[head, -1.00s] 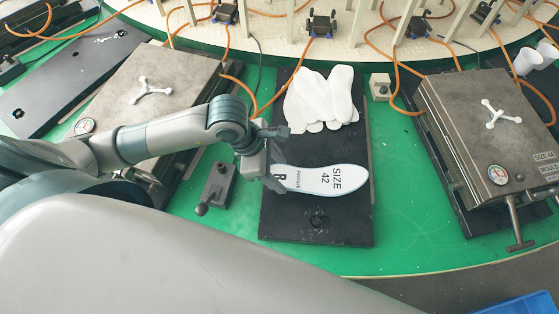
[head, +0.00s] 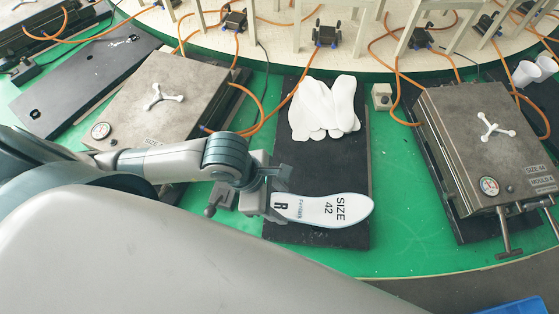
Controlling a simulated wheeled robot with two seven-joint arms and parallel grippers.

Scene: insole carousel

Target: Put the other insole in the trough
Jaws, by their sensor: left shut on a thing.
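A white insole (head: 325,210) printed "SIZE 42" and "R" shows over the near part of a black plate (head: 318,161). My left gripper (head: 275,200) is shut on the insole's left end, the end nearest the letter R. The fingertips are partly hidden by the gripper body. Several plain white insoles (head: 325,106) lie in an overlapping pile on the far part of the same plate. No trough can be made out for sure. My right gripper is not in view.
A grey metal mould box (head: 165,97) stands to the left and another mould box (head: 488,135) to the right, each with a gauge and handle. Orange hoses run behind. White cups (head: 527,72) stand at the far right. Green tabletop (head: 405,200) is clear right of the plate.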

